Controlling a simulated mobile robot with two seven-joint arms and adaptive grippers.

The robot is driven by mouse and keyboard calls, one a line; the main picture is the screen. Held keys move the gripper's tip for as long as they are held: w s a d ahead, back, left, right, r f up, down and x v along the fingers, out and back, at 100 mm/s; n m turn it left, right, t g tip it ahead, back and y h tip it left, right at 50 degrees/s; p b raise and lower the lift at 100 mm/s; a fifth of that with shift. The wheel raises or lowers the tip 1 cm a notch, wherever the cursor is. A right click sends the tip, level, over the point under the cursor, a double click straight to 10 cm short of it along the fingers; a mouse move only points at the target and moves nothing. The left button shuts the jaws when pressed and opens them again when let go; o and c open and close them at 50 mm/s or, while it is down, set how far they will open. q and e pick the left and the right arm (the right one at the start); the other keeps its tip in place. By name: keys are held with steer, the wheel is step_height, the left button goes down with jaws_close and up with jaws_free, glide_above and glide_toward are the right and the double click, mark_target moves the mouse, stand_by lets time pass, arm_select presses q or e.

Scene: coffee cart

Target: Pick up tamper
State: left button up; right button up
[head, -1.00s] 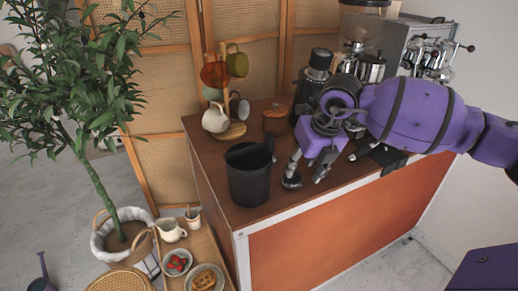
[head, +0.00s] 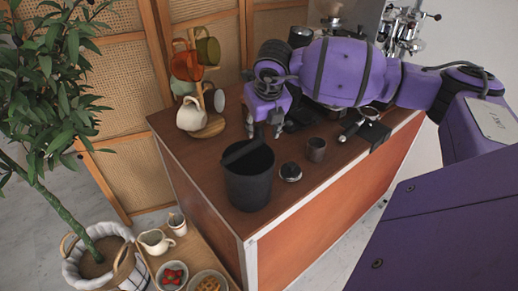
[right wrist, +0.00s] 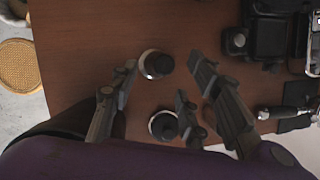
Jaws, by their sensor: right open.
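The tamper (head: 290,172), a small piece with a round silver base and a dark top, stands on the brown cart top (head: 222,196) beside the black bin. My right gripper (head: 263,130) is open and empty. In the head view it is behind and left of the tamper, above the cart top behind the bin. In the right wrist view the open fingers (right wrist: 164,66) frame two small round pieces, one farther up (right wrist: 155,64) and one lower (right wrist: 163,125). I cannot tell for sure which is the tamper. My left gripper is not in view.
A portafilter (head: 367,113) lies to the right. A mug tree (head: 208,126) with several mugs stands at the back left. The front edge is near.

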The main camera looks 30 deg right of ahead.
steer(key=x, duration=0.3)
steer(key=shift+w+f, duration=0.25)
steer(key=shift+w, duration=0.15)
steer(key=shift+a, duration=0.1)
steer(key=c, duration=1.1)
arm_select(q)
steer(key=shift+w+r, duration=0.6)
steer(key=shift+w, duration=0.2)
arm_select(e)
steer(key=shift+r, duration=0.15)
